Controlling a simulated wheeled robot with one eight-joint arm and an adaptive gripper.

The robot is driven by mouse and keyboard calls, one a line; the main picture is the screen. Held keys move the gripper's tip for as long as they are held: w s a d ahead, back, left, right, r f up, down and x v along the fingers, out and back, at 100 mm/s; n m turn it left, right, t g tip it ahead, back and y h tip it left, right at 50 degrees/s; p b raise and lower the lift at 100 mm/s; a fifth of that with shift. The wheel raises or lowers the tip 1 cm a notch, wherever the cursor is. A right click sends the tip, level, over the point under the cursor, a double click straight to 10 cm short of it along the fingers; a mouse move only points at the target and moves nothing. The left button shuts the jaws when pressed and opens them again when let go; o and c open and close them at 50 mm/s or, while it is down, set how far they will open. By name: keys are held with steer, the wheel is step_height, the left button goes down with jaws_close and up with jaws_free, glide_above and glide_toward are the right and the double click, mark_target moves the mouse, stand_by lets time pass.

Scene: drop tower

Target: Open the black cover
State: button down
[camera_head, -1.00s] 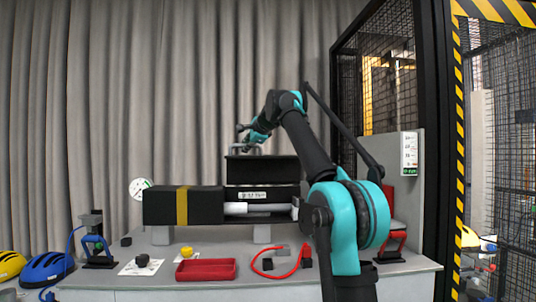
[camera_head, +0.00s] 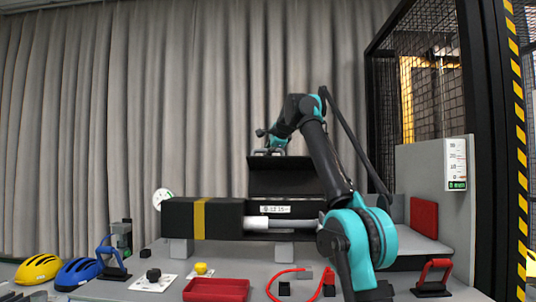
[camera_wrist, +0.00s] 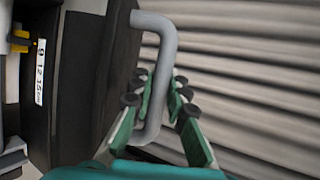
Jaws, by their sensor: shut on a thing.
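The black cover (camera_head: 282,178) stands raised at the back of a long black housing (camera_head: 222,222) on the bench. A white label (camera_head: 268,209) and a pale cylinder (camera_head: 272,223) show in the opening below it. The cover's grey bent handle (camera_wrist: 166,55) shows in the wrist view, at the cover's edge. My gripper (camera_wrist: 160,92) is shut on this handle, with its teal fingers on either side of the bar. In the head view, my gripper (camera_head: 268,146) is at the cover's top edge. The handle is only partly visible there.
A red tray (camera_head: 216,290), a black knob (camera_head: 153,275), a yellow knob (camera_head: 201,268) and a red cable (camera_head: 287,274) lie in front of the housing. A mesh cage (camera_head: 422,95) stands at the right. Curtains hang behind.

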steer(key=shift+w+r, duration=0.1)
steer(key=shift+w, duration=0.1)
stand_by(0.3)
steer(key=c, duration=1.7)
jaws_free()
steer(key=shift+s+r, duration=0.1)
steer(key=shift+s, duration=0.05)
steer(key=shift+o, duration=1.1)
steer(key=v, duration=1.2)
